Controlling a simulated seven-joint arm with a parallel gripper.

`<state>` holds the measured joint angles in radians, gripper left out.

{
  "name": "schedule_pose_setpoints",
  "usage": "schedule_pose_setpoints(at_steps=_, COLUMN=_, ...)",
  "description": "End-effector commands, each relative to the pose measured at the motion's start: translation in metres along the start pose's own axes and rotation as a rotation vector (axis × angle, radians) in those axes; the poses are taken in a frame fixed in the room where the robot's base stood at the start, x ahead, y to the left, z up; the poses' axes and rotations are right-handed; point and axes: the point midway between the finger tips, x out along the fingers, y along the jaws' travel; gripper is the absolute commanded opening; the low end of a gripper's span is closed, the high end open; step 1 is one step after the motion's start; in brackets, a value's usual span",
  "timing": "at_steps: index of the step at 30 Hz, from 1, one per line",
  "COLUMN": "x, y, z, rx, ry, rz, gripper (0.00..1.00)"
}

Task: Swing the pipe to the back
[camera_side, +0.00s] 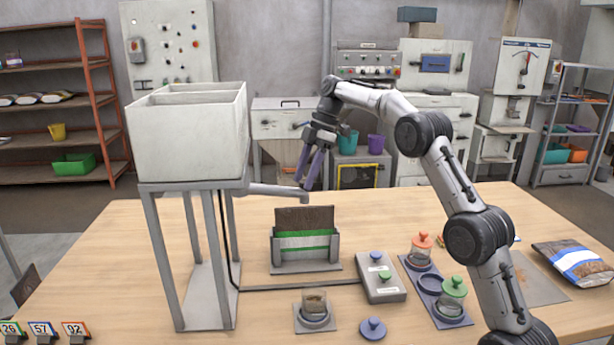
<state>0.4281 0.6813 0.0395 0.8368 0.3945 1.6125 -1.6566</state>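The grey pipe (272,189) sticks out to the right from under the white hopper (190,135), and its short end turns down above the table. My gripper (304,185) hangs down at the pipe's outer end, its two purple fingers pointing down and a little left. A gap shows between the fingers. The fingertips overlap the pipe's end in the picture; I cannot tell whether they touch it or stand astride it.
Below the pipe a brown and green bag (304,218) stands in a grey holder (306,267). A button box (380,278), a jar (314,302) on a scale, a blue lid (373,328) and lidded jars (453,297) stand nearby. A filled bag (573,262) lies right.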

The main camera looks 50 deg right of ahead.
Motion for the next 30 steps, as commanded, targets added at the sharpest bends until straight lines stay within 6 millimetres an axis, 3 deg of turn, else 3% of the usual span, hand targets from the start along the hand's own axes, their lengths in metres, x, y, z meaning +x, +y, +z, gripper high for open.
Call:
schedule_pose_setpoints(at_steps=13, x=-0.005, y=0.0, z=0.002, rx=0.003, ry=-0.002, rz=-0.003, gripper=0.61)
schedule_pose_setpoints(at_steps=23, x=-0.05, y=0.0, z=0.002, rx=0.001, ry=-0.003, rz=0.0, gripper=0.61)
schedule_pose_setpoints(at_steps=30, x=-0.066, y=0.002, z=0.001, rx=0.003, ry=0.0, rz=-0.002, gripper=0.61)
